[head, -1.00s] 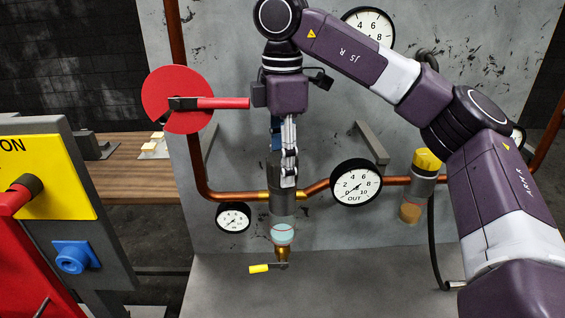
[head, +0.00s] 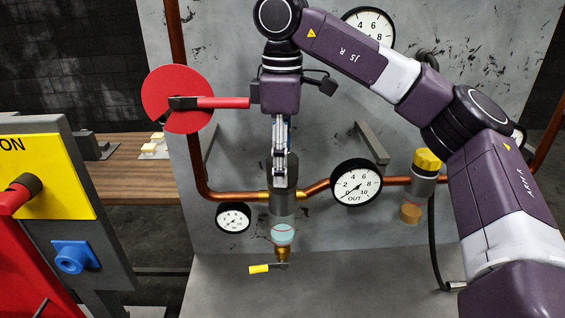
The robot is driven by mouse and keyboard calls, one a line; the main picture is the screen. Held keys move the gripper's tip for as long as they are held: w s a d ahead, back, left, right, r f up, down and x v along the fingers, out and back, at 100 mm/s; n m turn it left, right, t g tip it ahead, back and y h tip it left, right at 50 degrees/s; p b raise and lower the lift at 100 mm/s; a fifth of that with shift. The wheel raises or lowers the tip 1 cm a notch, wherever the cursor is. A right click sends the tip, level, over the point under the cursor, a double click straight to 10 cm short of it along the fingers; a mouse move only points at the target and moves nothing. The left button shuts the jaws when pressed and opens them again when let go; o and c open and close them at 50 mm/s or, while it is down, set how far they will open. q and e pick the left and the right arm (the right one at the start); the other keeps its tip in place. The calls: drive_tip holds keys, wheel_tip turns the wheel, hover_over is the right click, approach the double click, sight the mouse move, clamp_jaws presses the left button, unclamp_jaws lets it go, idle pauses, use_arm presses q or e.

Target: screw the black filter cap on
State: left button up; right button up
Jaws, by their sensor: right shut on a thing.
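The black filter cap (head: 292,172) sits at the top of the filter on the copper pipe, partly hidden behind my fingers. The filter body (head: 284,203) is a grey cylinder below it, with a clear bowl (head: 282,234) and a brass drain with a yellow lever underneath. My right gripper (head: 280,177) points straight down from above and is shut on the cap, in line with the filter. How closely the cap meets the body is hard to tell. My left gripper is not in view.
A red disc with a red handle (head: 222,103) stands left of my right wrist. An OUT gauge (head: 357,183) is close on the right, a smaller gauge (head: 234,216) at lower left. A yellow-capped filter (head: 427,161) is farther right. A grey panel lies behind.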

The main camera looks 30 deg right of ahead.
drive_tip(key=o, duration=1.3)
drive_tip(key=shift+c, duration=0.2)
drive_tip(key=shift+r, duration=0.1)
